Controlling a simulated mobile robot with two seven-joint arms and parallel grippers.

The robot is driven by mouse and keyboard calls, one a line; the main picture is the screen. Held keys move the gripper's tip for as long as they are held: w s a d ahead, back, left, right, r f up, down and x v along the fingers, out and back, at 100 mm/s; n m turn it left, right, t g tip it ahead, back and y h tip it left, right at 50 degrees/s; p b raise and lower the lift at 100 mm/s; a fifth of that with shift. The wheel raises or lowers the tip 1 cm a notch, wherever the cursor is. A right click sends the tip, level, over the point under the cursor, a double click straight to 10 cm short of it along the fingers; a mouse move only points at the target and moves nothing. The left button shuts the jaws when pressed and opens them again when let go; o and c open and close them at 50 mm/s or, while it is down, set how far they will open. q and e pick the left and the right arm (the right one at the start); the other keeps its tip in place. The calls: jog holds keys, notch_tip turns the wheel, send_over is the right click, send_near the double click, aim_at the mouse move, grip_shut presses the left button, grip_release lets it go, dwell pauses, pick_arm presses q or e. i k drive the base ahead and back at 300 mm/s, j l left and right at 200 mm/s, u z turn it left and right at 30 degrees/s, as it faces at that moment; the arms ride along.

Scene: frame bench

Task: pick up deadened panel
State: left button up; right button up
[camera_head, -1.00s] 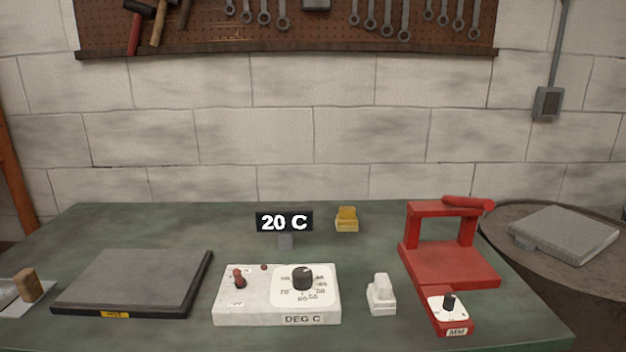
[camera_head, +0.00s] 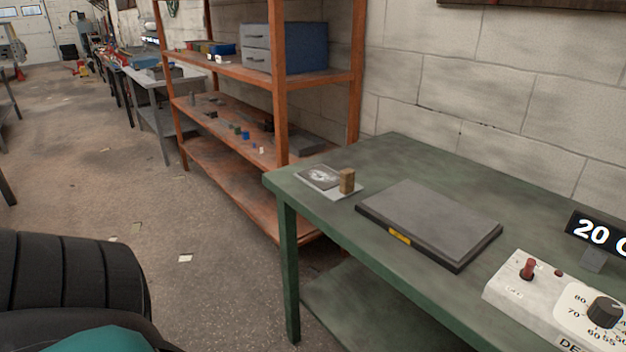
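No panel is labelled as deadened in this view. A small pale plate with a dark, light-smeared sheet (camera_head: 320,177) lies at the left end of the green bench, and a wooden block (camera_head: 347,181) stands on its right part. A large flat grey slab (camera_head: 430,219) with a dark edge and a yellow tag lies to the right of it. I cannot tell whether either is the deadened panel. Neither of my grippers is in view.
A white control box (camera_head: 535,290) with a red switch and black knob stands on the green bench (camera_head: 385,150), by a "20 C" display (camera_head: 598,231). An orange shelf rack (camera_head: 281,110) stands beyond the bench. Open concrete floor (camera_head: 190,215) lies left.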

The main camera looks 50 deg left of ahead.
aim_at(335, 186)
jog(key=u, duration=1.45)
